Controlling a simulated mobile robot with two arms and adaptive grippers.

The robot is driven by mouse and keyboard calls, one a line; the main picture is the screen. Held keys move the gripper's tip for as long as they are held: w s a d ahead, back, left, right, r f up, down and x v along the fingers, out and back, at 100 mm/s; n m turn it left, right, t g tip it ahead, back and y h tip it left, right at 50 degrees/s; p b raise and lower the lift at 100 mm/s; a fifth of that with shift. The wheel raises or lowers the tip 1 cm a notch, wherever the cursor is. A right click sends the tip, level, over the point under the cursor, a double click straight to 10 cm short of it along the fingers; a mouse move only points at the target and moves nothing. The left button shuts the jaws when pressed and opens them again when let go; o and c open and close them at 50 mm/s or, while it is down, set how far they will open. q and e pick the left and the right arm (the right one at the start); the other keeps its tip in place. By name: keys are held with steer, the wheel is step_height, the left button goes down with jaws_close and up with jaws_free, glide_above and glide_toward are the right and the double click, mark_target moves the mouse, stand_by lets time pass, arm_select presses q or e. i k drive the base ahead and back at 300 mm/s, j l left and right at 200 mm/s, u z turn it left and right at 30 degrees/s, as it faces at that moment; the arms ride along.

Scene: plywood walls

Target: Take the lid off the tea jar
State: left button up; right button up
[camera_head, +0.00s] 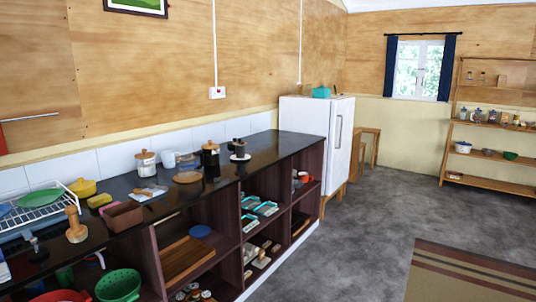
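A white jar with a brown lid (146,163) stands upright on the black counter (262,148). Small lidded jars (477,116) also stand on the wooden wall shelf at the far right. I cannot read any label, so I cannot tell which one is the tea jar. The lids on the two counter jars look seated. Neither of my grippers is in view.
A white fridge (334,135) stands at the counter's far end. The grey floor (370,215) is clear, with a striped rug (465,275) at right.

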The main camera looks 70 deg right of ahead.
mark_target(210, 146)
steer(key=z, duration=1.75)
steer(key=i+l, duration=0.2)
steer(key=i, duration=0.3)
steer(key=i+l+z, duration=0.1)
steer(key=i, duration=0.35)
steer(key=i+l, duration=0.25)
steer(key=i, duration=0.25)
